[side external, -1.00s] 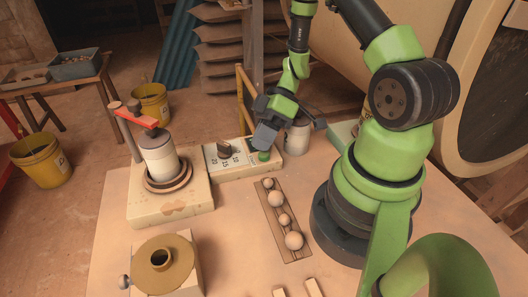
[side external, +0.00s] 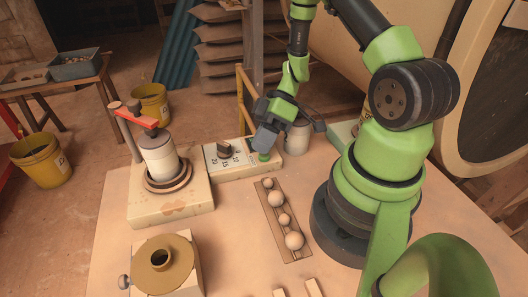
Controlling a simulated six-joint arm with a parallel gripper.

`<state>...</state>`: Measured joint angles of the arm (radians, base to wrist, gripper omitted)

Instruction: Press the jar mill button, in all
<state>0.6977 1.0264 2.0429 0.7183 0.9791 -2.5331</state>
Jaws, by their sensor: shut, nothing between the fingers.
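The green button (side external: 263,157) sits at the right end of a cream control box that also carries a dark dial knob (side external: 224,151) with numbers around it. My gripper (side external: 263,150) is shut and empty, pointing down with its tips right over the button. The tips seem to touch the button's top, but the gripper's body hides part of it and I cannot tell how far it is pressed in. A pale jar (side external: 159,158) stands upright on a cream base (side external: 172,208) left of the control box, under a red clamp handle (side external: 135,112).
A wooden rack (side external: 297,252) with several balls lies in front of the control box. A grey canister (side external: 298,137) stands close behind my gripper to the right. A round ochre vessel (side external: 162,262) is at the front left. The tabletop between them is clear.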

